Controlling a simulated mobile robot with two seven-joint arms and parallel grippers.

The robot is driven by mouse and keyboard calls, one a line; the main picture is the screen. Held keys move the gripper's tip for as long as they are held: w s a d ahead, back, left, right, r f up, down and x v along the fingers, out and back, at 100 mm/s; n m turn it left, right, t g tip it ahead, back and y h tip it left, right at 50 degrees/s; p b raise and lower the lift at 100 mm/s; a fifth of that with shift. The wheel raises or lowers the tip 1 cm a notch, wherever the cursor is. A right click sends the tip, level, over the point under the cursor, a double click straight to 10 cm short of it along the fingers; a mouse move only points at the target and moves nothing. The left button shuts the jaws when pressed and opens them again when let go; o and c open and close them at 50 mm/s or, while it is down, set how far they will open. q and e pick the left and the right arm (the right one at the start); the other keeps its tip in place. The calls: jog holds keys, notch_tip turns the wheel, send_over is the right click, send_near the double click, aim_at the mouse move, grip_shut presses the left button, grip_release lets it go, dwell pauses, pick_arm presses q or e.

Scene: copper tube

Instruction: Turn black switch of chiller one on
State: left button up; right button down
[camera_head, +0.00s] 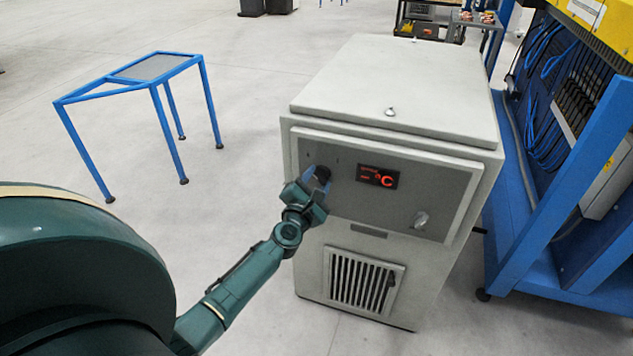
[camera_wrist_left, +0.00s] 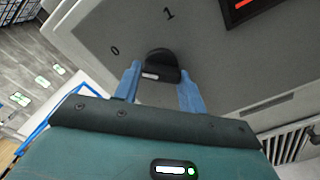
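The chiller (camera_head: 400,85) is a light grey cabinet with a grey front panel. Its black switch (camera_head: 322,173) is a round knob at the panel's left, partly hidden by my left gripper (camera_head: 314,184). In the left wrist view the black switch (camera_wrist_left: 162,65) sits between the marks 0 and 1. There the two blue fingers of my left gripper (camera_wrist_left: 160,80) are spread, one on each side of the knob's lower part. Whether they touch it I cannot tell. My right gripper is not in view.
A lit red display (camera_head: 377,177) is right of the switch, and a silver latch (camera_head: 421,219) is at the panel's lower right. A blue rack (camera_head: 530,215) with cables stands at the right. A blue stand (camera_head: 150,75) is at the left, with clear floor around it.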

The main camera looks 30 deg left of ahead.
pick_arm(q)
jog(key=c, duration=0.5)
